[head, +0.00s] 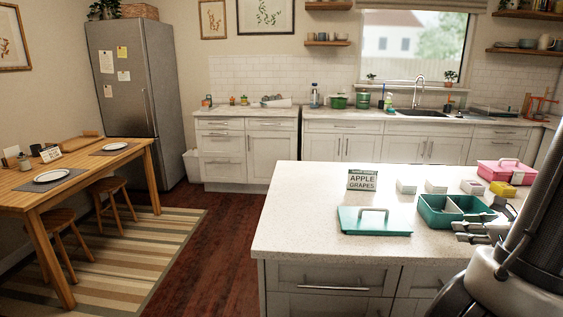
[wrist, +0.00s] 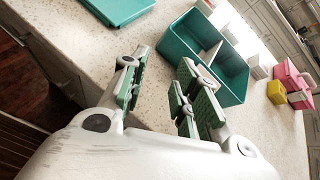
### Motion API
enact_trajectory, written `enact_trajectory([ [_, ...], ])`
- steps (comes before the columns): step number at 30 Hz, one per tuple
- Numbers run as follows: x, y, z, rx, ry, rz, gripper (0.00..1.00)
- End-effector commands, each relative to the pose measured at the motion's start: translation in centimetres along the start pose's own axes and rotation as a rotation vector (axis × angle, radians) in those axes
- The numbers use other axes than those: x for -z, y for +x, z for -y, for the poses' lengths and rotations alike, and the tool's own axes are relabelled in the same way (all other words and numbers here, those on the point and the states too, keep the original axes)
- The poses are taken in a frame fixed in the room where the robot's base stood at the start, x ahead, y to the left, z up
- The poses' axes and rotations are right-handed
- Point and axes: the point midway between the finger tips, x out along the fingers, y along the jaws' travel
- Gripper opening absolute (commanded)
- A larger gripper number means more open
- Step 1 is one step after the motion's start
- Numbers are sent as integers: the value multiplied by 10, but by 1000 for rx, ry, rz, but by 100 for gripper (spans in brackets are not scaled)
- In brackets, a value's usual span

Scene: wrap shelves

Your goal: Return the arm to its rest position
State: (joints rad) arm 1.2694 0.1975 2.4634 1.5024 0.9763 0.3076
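My gripper (wrist: 158,80) is open in the wrist view, with a clear gap between its two green-padded fingers and nothing in it. In the head view my gripper (head: 468,231) is over the right part of the island counter (head: 300,220), just in front of a teal divided box (head: 432,213). The teal box also shows in the wrist view (wrist: 232,72), beyond the fingers. It is open, and the compartments I can see look empty. My arm covers the right side of the head view.
A teal lid with a handle (head: 374,221) lies on the counter. Behind are a sign reading "APPLE GRAPES" (head: 362,180), small white boxes (head: 406,186), a yellow block (head: 503,189) and a pink lunch box (head: 506,171). The counter's front left is clear.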

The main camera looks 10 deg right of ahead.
Motion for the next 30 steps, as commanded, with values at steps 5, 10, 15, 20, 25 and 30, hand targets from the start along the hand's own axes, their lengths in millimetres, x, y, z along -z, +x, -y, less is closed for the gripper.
enact_trajectory([
  [5,0,-36,-78,-371,-552,-66,30],
  [10,-1,-86,-121,-771,-1247,-105,30],
  [15,-26,-121,-114,-1025,-1902,-137,30],
  [20,-73,-131,-114,-1047,-2369,-132,30],
  [25,-111,-131,-141,-938,-2614,-12,30],
  [30,-124,-128,-156,-907,-2694,63,30],
])
